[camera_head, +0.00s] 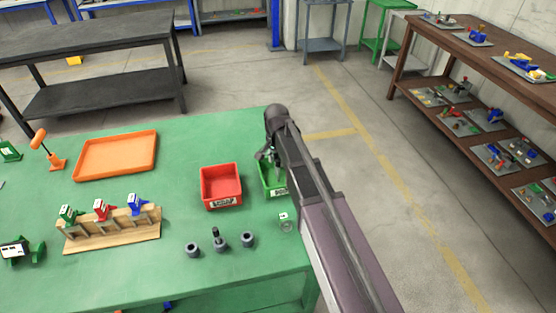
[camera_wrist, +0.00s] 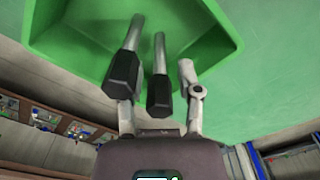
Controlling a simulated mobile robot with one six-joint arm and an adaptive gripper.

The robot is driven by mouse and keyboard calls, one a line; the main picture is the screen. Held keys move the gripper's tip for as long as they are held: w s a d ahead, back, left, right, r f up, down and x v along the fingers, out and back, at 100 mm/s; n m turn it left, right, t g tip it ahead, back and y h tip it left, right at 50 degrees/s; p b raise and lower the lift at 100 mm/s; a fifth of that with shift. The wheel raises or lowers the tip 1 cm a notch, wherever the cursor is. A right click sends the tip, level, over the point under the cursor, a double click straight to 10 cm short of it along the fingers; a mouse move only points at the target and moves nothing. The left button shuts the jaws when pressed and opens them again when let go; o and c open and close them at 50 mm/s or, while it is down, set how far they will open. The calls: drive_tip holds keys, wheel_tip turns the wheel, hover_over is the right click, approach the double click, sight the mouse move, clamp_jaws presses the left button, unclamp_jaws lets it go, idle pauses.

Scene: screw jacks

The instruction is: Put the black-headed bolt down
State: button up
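Two bolts with black hexagonal heads and grey shafts show in the wrist view, a left one (camera_wrist: 122,76) and a middle one (camera_wrist: 158,96). Their shafts point into the green bin (camera_wrist: 225,45). My gripper (camera_wrist: 162,72) is at this bin, with its fingers apart. Green shows between the right finger and the middle bolt's shaft. The left bolt's head covers part of the left finger, so contact there cannot be told. In the head view my gripper (camera_head: 267,156) is over the small green bin (camera_head: 279,191) and hides much of it.
A red bin (camera_head: 220,186) stands left of the green bin. Several dark round parts (camera_head: 193,250) stand near the table's front. A wooden stand (camera_head: 112,236) with coloured jacks and an orange tray (camera_head: 117,153) are farther left. Green table surface is bare between them.

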drive_tip(key=shift+r, duration=0.15)
idle(0.3)
wheel_tip(320, 180, up, 12)
drive_tip(key=p, duration=1.2)
idle(0.8)
drive_tip(key=s+d+n, duration=0.5)
drive_tip(key=s+d, duration=1.1)
drive_tip(key=d, duration=0.4)
drive_tip(key=shift+s+d+n, duration=0.3)
drive_tip(key=shift+n, duration=0.1)
drive_tip(key=shift+s, duration=0.1)
